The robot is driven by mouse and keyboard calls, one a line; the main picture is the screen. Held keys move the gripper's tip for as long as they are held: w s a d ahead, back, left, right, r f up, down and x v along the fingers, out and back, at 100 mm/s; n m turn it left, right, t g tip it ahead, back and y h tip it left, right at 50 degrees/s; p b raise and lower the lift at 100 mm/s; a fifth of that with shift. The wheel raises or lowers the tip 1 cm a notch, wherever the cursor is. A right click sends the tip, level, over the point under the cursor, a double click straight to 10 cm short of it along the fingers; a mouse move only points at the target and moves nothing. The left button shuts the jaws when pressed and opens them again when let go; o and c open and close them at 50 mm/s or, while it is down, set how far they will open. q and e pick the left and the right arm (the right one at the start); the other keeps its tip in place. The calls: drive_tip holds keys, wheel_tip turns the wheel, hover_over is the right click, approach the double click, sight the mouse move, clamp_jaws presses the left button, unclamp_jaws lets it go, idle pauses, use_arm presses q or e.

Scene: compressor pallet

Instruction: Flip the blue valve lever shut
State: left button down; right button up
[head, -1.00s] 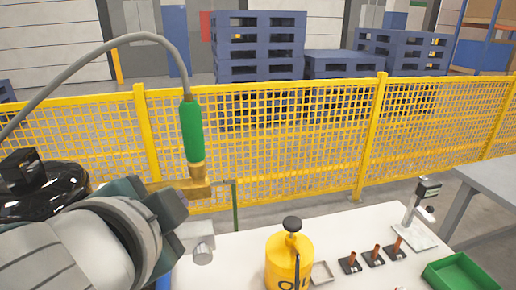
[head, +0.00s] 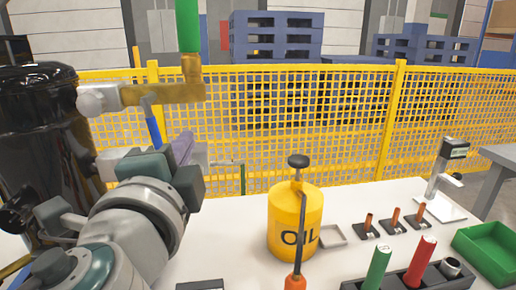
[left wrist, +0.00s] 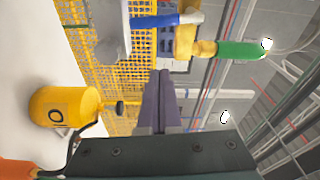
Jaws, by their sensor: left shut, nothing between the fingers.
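The blue valve lever (head: 153,128) hangs down, slightly tilted, below a horizontal brass valve body (head: 165,94) at the left in the head view. A green hose handle (head: 188,24) rises from the brass piece's right end. The lever also shows near the top of the left wrist view (left wrist: 155,21), beside the brass fitting (left wrist: 185,42). My left gripper (head: 184,148) is shut and empty, its purple fingers just right of and a little below the lever in the head view. In the left wrist view its fingers (left wrist: 160,95) look apart from the lever. My right gripper is out of view.
A black compressor tank (head: 45,125) stands at the left. A yellow oil can (head: 292,222) stands on the white table (head: 240,255), with a tool rack (head: 395,283) and a green tray (head: 490,250) to its right. A yellow mesh fence (head: 300,140) runs behind.

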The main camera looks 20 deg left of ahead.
sight(158, 137)
use_arm(q)
drive_tip(key=a, duration=0.1)
drive_tip(key=w+a+p, duration=0.1)
drive_tip(key=a, duration=0.1)
drive_tip(key=w+a, duration=0.1)
drive_tip(key=a, duration=0.1)
drive_tip(key=shift+w+f, duration=0.1)
drive_tip(key=shift+f, duration=0.1)
idle(0.3)
drive_tip(key=shift+s+a+f+m, duration=0.2)
drive_tip(key=shift+s+a+m, duration=0.2)
drive_tip(key=shift+a, duration=0.3)
